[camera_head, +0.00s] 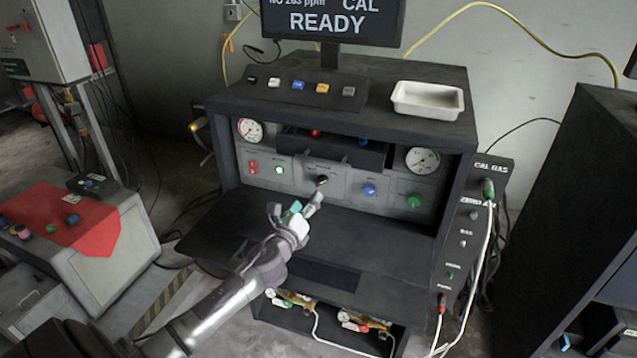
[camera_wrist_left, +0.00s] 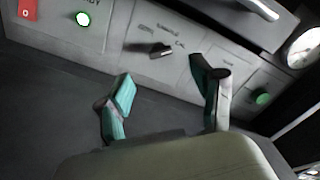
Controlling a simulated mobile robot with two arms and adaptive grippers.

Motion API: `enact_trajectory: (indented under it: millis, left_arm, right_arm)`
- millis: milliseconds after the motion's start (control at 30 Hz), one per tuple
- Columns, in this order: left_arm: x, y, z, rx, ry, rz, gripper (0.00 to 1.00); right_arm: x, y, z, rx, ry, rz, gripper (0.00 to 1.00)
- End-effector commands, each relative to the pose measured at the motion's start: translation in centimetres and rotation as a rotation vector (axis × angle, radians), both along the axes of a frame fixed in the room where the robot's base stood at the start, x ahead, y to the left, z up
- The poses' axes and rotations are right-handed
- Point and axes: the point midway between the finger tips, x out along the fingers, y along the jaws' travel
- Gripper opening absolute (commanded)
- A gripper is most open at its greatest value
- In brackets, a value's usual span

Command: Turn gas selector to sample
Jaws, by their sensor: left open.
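The gas selector is a small dark lever knob (camera_head: 321,180) in the middle of the front panel. In the left wrist view the knob (camera_wrist_left: 160,50) sits under the words SAMPLE and CAL, and its lever slants to the right. My left gripper (camera_head: 303,203) is just below and in front of the knob, apart from it. In the left wrist view the left gripper (camera_wrist_left: 168,88) is open with nothing between its teal-padded fingers, and the knob lies beyond the gap. The right gripper is not in view.
The panel also holds a blue knob (camera_head: 369,190), a green knob (camera_head: 414,200), a lit green button (camera_head: 279,170) and a red switch (camera_head: 253,167). A monitor (camera_head: 330,20) above reads CAL READY. A white tray (camera_head: 428,99) sits on top. The shelf below the panel is clear.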

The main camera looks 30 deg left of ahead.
Motion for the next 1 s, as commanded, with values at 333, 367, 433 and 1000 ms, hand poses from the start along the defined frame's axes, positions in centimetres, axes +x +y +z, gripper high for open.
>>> enact_trajectory:
  millis: [333, 367, 433, 1000]
  left_arm:
    - [6.7, 1.6, 0.0, -0.003, -0.002, 0.001, 0.67]
    - [7.1, 1.7, 0.0, -0.003, -0.001, 0.001, 0.67]
    - [7.7, 1.8, 0.1, -0.002, -0.001, 0.001, 0.67]
    - [8.5, 2.0, 0.0, -0.001, 0.0, -0.001, 0.42]
  right_arm:
    - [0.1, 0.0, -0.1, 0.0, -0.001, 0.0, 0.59]
    - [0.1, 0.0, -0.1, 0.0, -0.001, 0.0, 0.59]
    - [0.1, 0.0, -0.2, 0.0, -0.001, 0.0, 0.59]
    - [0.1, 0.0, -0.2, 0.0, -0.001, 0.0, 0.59]
